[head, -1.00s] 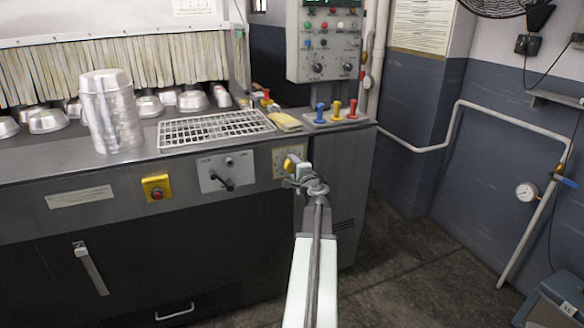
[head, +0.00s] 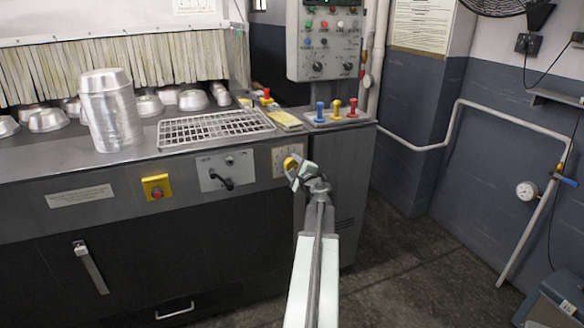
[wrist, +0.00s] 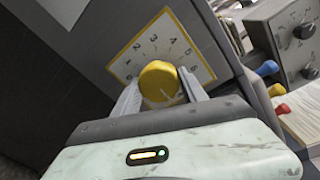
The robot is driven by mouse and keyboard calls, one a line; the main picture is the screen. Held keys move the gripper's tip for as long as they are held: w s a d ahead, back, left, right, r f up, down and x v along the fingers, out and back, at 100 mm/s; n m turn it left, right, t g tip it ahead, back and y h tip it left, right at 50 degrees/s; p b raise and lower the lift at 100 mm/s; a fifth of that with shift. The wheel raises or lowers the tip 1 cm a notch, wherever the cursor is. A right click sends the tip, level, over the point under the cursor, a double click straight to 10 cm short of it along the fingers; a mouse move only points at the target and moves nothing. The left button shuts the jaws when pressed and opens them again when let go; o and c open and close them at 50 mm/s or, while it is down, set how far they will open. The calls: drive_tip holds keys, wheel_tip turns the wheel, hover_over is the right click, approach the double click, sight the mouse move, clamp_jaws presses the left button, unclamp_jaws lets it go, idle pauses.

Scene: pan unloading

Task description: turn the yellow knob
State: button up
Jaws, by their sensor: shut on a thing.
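The yellow knob (head: 290,163) sits on a pale dial plate on the machine's front panel, near its right end. In the wrist view the knob (wrist: 159,82) stands in front of the dial plate (wrist: 160,45), which has a yellow border, numbers and letters. My gripper (wrist: 160,92) has one finger on each side of the knob and is shut on it. In the head view my gripper (head: 295,170) reaches the knob from the front right and hides part of it and of the dial.
Above are a wire rack (head: 215,129), a pan stack (head: 110,112) and coloured levers (head: 337,112).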

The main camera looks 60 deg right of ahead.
drive_tip(key=shift+a+f, duration=0.1)
drive_tip(key=o, duration=1.3)
drive_tip(key=v, duration=0.7)
drive_tip(key=shift+s+a+p, duration=0.2)
drive_tip(key=shift+s+p, duration=0.05)
drive_tip(key=shift+p, duration=0.1)
